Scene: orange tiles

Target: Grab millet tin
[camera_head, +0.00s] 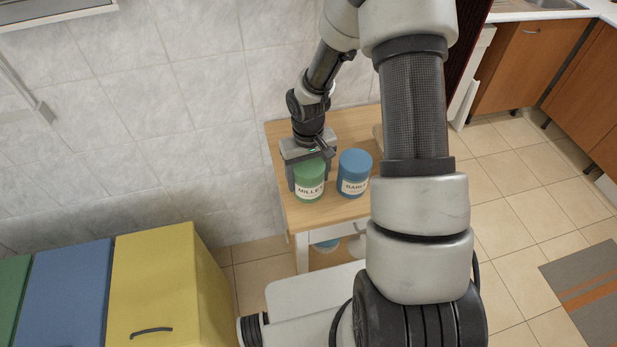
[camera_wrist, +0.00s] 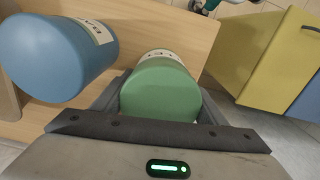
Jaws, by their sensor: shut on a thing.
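The millet tin (camera_head: 309,181) is green with a white label reading "MILLET" and stands on the wooden tabletop (camera_head: 292,215). My gripper (camera_head: 309,178) reaches down over it from above, with a finger on either side, and is shut on the tin. In the wrist view the tin's green lid (camera_wrist: 160,92) sits between the two fingers of my gripper (camera_wrist: 160,105). I cannot tell whether the tin is lifted off the table.
A blue tin (camera_head: 354,172) with a partly hidden label stands close to the right of the millet tin; it also shows in the wrist view (camera_wrist: 55,55). A tiled wall is behind the table. Yellow (camera_head: 155,285) and blue (camera_head: 65,300) bins stand at lower left.

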